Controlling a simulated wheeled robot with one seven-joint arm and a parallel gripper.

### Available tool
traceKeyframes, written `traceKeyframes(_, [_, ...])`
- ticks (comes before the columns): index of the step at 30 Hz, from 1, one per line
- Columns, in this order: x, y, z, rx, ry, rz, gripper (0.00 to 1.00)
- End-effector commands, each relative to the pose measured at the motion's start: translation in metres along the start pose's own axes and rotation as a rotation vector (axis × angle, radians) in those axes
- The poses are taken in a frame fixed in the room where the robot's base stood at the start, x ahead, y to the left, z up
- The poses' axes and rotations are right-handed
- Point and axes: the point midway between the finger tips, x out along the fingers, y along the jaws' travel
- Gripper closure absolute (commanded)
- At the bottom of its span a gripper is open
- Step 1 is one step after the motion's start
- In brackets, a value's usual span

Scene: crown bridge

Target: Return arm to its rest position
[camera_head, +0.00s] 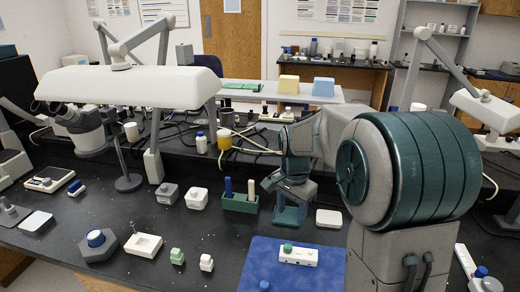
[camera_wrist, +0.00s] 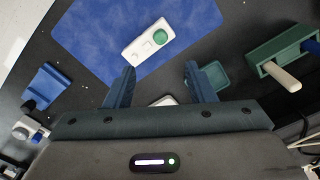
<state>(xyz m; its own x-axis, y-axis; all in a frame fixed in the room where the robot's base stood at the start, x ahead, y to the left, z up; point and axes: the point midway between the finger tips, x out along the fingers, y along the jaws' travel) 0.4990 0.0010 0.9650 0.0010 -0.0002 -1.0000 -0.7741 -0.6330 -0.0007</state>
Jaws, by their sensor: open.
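My gripper (camera_wrist: 160,78) shows in the wrist view with its two blue-grey fingers spread wide and nothing between them. In the head view my gripper (camera_head: 272,184) hangs over the bench, behind the blue mat (camera_head: 235,272). A white block (camera_head: 298,257) with a green round top lies on the mat. In the wrist view the white block (camera_wrist: 135,49) lies beyond the fingertips, apart from them. My large arm joint fills the right of the head view and hides the bench behind it.
A green rack (camera_head: 238,205) with a blue and a white peg stands left of my gripper. A green dish (camera_wrist: 216,74) is near one finger in the wrist view. White boxes and small blocks stand to the left. A white lamp hood (camera_head: 125,87) hangs over the left bench.

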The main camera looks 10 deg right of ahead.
Motion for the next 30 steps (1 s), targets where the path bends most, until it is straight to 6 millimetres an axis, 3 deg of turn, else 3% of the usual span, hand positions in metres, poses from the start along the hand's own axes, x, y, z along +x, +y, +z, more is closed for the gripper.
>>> traceKeyframes(5, [-0.021,0.020,0.017,-0.105,0.028,-0.023,0.50])
traceKeyframes(15, [-0.058,0.097,0.079,-0.515,0.132,-0.081,0.50])
traceKeyframes(22, [-0.060,0.141,0.114,-0.754,0.201,-0.104,0.50])
traceKeyframes(30, [-0.055,0.159,0.129,-0.864,0.230,-0.109,0.50])
